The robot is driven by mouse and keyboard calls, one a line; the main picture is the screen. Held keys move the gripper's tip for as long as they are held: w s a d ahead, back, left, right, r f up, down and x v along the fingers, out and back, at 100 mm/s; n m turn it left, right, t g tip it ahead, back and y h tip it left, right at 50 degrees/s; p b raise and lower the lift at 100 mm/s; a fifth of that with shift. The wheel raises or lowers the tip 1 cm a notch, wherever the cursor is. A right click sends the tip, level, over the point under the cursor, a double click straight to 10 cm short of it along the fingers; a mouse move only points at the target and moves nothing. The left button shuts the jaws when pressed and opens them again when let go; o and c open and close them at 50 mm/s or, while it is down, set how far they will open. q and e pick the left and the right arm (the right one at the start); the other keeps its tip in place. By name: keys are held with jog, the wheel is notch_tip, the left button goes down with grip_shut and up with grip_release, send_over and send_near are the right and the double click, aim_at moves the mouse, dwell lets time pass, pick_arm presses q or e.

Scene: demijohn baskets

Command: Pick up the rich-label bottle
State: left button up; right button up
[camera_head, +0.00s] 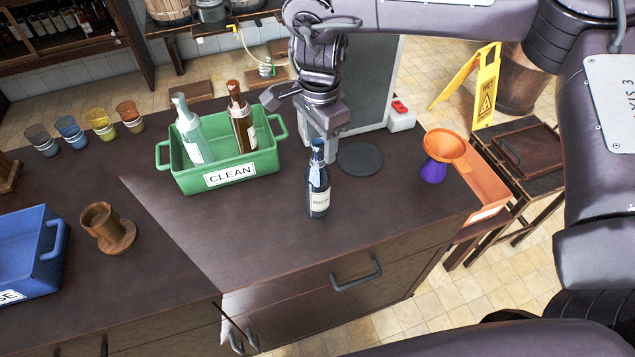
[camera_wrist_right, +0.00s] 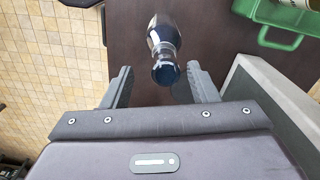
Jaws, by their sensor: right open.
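The rich-label bottle (camera_head: 318,184) is dark blue with a cream label and stands upright on the dark brown counter, right of the green bin. In the right wrist view the bottle (camera_wrist_right: 162,48) shows from above, its neck end near the gap between the two fingers. My right gripper (camera_head: 325,143) is open and empty, just above and behind the bottle's top in the head view. In the right wrist view my right gripper (camera_wrist_right: 156,88) has its fingers spread on either side of the bottle's near end. My left gripper is not in view.
The green CLEAN bin (camera_head: 222,163) holds two bottles. A round dark disc (camera_head: 360,158) lies behind the rich-label bottle. An orange funnel on a purple base (camera_head: 439,150) stands at right. A blue bin (camera_head: 28,250) and wooden cup (camera_head: 107,228) are left. Front counter space is clear.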

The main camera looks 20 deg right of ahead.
aim_at(318, 180)
jog(key=f, duration=0.1)
jog(key=f+p, duration=0.1)
jog(key=f, duration=0.1)
jog(key=shift+w+a+f+p, duration=0.15)
jog(key=shift+w+f+p, duration=0.15)
jog(key=shift+f+p, duration=0.05)
jog(key=shift+f, duration=0.25)
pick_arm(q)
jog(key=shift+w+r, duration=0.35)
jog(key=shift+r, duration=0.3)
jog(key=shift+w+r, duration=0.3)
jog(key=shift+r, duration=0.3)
pick_arm(e)
grip_shut()
